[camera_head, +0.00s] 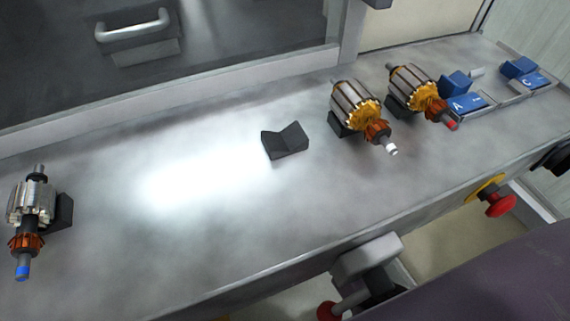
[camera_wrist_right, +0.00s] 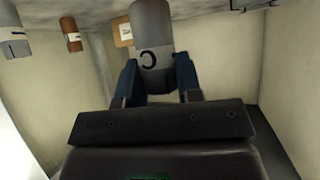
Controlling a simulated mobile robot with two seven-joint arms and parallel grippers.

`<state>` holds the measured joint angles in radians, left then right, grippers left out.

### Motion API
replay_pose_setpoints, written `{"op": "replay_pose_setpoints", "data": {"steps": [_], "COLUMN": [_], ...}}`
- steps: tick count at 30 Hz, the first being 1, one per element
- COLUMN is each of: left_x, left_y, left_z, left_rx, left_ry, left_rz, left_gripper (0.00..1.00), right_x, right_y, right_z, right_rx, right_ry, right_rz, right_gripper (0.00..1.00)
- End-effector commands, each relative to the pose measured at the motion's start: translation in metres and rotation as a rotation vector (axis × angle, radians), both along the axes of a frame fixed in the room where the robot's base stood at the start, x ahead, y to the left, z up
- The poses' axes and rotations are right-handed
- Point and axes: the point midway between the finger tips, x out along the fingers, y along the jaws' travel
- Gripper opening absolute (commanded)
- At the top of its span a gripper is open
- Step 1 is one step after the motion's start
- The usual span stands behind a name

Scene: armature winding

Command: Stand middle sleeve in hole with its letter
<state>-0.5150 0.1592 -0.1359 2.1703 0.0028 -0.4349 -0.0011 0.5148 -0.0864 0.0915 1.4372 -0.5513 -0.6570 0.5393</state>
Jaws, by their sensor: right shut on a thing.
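My right gripper (camera_wrist_right: 157,72) is shut on a grey cylindrical sleeve (camera_wrist_right: 152,25) in the right wrist view, with a finger on each side. The sleeve bears a dark curved letter that looks like a C, and its far end is cut off by the frame. In the head view, blue lettered plates stand at the bench's far right: one marked A (camera_head: 470,105), one marked C (camera_head: 533,81). No hole can be made out in them. My right gripper does not show in the head view. My left gripper is in neither view.
Armatures rest on black blocks: blue-tipped (camera_head: 32,205) at left, white-tipped (camera_head: 355,103) and red-tipped (camera_head: 413,88) right of centre. An empty black V-block (camera_head: 285,141) stands mid-bench. The grey bench (camera_head: 190,230) is clear between. A copper-coloured cylinder (camera_wrist_right: 70,35) shows in the wrist view.

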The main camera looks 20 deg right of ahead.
Motion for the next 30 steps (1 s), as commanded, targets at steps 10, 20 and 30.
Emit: {"op": "replay_pose_setpoints", "data": {"steps": [10,20,30], "left_x": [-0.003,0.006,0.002], "left_y": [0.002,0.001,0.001], "left_z": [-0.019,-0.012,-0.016], "left_rx": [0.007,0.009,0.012], "left_ry": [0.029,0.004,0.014], "left_rz": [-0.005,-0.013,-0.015], "left_gripper": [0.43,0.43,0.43], "right_x": [-0.001,0.001,0.001], "right_y": [0.000,0.000,0.000], "right_z": [-0.044,-0.049,-0.053], "right_rx": [-0.002,-0.001,0.000], "right_ry": [0.006,-0.005,-0.003], "right_rz": [0.001,0.001,0.001], "right_gripper": [0.09,0.09,0.50]}}
